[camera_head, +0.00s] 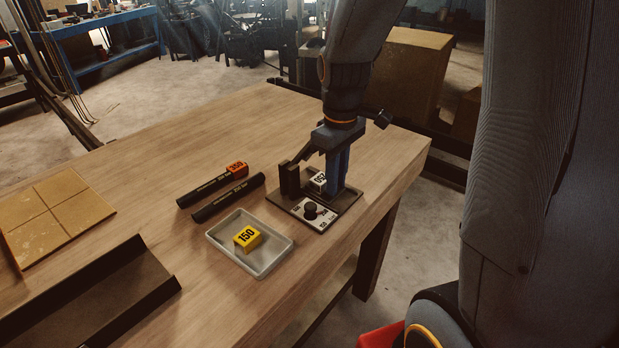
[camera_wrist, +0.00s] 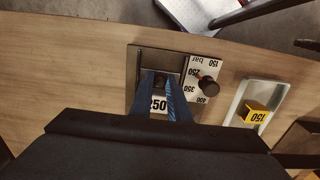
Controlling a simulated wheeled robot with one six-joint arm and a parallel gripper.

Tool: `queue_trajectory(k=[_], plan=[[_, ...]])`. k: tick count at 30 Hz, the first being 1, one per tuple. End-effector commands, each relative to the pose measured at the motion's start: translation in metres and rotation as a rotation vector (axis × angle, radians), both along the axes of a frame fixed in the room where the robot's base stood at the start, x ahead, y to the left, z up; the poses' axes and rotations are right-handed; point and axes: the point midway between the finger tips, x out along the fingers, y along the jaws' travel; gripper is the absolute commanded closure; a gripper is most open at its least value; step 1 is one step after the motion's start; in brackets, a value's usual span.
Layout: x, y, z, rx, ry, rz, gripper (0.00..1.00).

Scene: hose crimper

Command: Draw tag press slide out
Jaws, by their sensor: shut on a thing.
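The tag press (camera_head: 347,203) is a dark plate with upright parts at the right of the bench. A white selector panel (camera_head: 302,209) with pressure numbers and a black knob (camera_head: 311,211) sits at its front. My gripper (camera_head: 337,188) reaches down onto the press. In the wrist view its blue fingers (camera_wrist: 162,84) are closed on a small dark slide handle (camera_wrist: 160,79). A white 250 tag (camera_head: 318,181) sits in the press beside my fingers; it also shows in the wrist view (camera_wrist: 157,104). The fingers hide much of the slide.
A pale tray (camera_head: 278,258) with a yellow 150 tag (camera_head: 247,238) stands in front of the press. Two black hoses lie left of it, the far one with an orange tag (camera_head: 237,168). A dark trough (camera_head: 100,290) and tan board (camera_head: 50,215) are at left.

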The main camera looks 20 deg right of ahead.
Motion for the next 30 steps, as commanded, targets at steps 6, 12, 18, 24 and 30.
queue_trajectory(k=[6,12,18,24,30], plan=[[-0.004,-0.003,0.001,0.0,0.0,-0.002,1.0],[-0.008,-0.006,0.001,0.0,0.0,-0.001,1.0],[-0.012,-0.008,0.0,-0.001,0.001,0.0,1.0],[-0.016,-0.01,0.0,0.0,0.0,0.0,1.0],[-0.019,-0.013,0.0,0.0,0.0,-0.001,1.0]])
